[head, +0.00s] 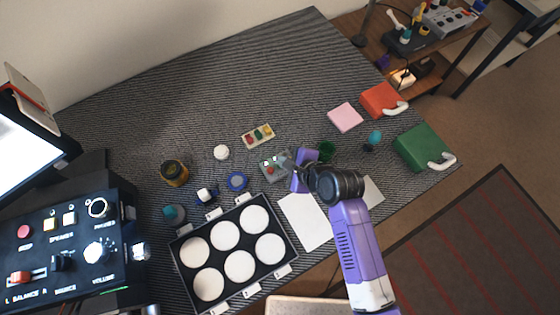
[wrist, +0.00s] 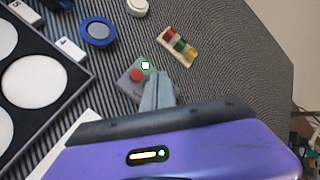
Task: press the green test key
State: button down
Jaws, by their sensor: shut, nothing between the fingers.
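A small grey box (head: 274,168) lies on the striped mat, just left of my gripper (head: 288,164). In the wrist view the box (wrist: 127,88) shows a round red button (wrist: 135,75) and a green key (wrist: 146,65) with a bright white square on it. My gripper is shut and empty. In the wrist view its fingertips (wrist: 158,76) appear beside the green key, over the box's right part, which they hide. I cannot tell whether they touch the box.
A tray of white discs (head: 180,258) stands at front left. A small block with red, green and yellow parts (head: 257,136) lies behind the box, with a white knob (head: 221,152) and blue ring (head: 237,181) to the left.

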notch_tip(320, 180, up, 5)
jog(key=p, duration=0.4)
jog(key=shift+p, duration=0.4)
dwell(0.9)
